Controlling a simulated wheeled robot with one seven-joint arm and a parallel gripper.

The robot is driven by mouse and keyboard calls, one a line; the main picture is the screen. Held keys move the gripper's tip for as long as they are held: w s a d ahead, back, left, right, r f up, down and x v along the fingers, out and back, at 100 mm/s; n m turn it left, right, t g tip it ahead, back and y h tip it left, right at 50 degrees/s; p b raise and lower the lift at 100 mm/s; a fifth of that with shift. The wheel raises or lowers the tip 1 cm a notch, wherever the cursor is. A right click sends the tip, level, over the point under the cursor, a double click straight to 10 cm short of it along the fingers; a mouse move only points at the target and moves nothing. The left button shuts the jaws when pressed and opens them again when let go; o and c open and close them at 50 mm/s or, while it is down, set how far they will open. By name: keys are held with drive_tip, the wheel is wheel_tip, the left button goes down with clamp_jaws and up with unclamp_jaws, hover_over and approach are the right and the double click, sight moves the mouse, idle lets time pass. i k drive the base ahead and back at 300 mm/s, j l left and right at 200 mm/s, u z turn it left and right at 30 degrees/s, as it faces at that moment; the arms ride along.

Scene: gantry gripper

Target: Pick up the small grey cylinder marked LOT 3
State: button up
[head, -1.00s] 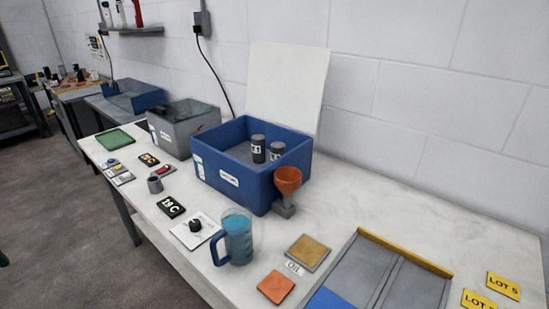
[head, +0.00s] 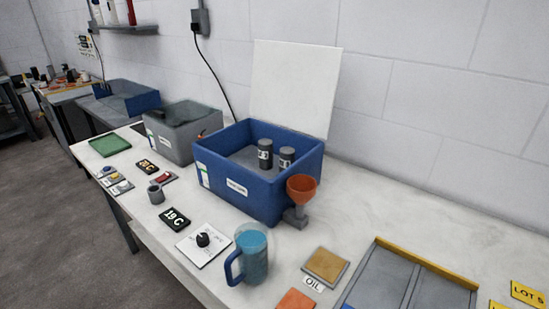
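Two dark grey cylinders with pale markings stand upright inside the blue bin (head: 240,200). One is the left cylinder (head: 265,160), the other the right cylinder (head: 286,162), slightly nearer and lower in view. Their markings are too small to read, so I cannot tell which, if either, says LOT 3. My gripper is not in view.
An orange funnel (head: 301,188) on a stand is by the bin's right corner. A blue-handled jug (head: 254,258) stands in front. A grey bin (head: 180,145) is left of the blue one. A white panel (head: 293,88) rises behind. LOT 5 card (head: 527,294) lies far right.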

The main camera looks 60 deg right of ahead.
sight(287, 153)
drive_tip(key=i+z, duration=0.2)
drive_tip(key=z, duration=0.3)
drive_tip(key=i+z, duration=0.2)
drive_tip(key=z, duration=0.85)
